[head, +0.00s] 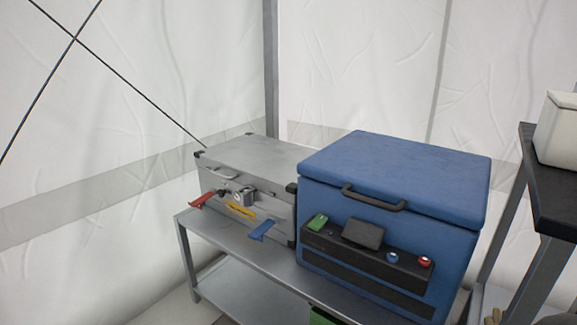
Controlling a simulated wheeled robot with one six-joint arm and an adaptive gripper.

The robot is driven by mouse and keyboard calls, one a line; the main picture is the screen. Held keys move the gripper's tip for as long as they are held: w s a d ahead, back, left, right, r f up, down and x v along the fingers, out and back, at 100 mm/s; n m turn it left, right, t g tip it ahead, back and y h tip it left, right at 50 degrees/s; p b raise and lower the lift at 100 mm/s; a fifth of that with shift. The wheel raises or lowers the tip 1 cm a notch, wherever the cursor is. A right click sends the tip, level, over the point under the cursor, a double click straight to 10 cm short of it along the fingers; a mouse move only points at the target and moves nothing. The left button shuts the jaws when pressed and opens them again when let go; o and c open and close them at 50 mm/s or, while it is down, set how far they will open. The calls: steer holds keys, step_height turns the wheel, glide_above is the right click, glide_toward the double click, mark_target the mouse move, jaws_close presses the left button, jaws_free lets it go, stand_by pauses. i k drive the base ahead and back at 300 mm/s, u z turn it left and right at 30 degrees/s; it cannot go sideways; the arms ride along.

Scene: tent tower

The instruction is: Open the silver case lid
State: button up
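The silver case (240,180) sits on a grey metal table, left of a blue box. Its lid (258,155) is shut. A pale handle (222,174) is on the front of the lid. A grey latch or lock piece (243,196) is at the middle of the front. A red lever (202,200) sticks out at the front left and a blue lever (262,229) at the front right. A yellow strip (240,210) is on the front between them. My gripper is not in view.
The blue box (390,175), with a lid, dark handle (374,199) and control panel (368,262), stands close against the case's right side. The table (245,250) has a narrow free front edge. A dark-topped shelf (555,195) stands at right. White tent walls are behind.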

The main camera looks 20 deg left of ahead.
mark_target(266, 165)
steer(key=u, duration=0.55)
steer(key=k, duration=0.65)
steer(key=u, duration=0.85)
steer(key=i, duration=1.15)
steer(key=z, duration=0.25)
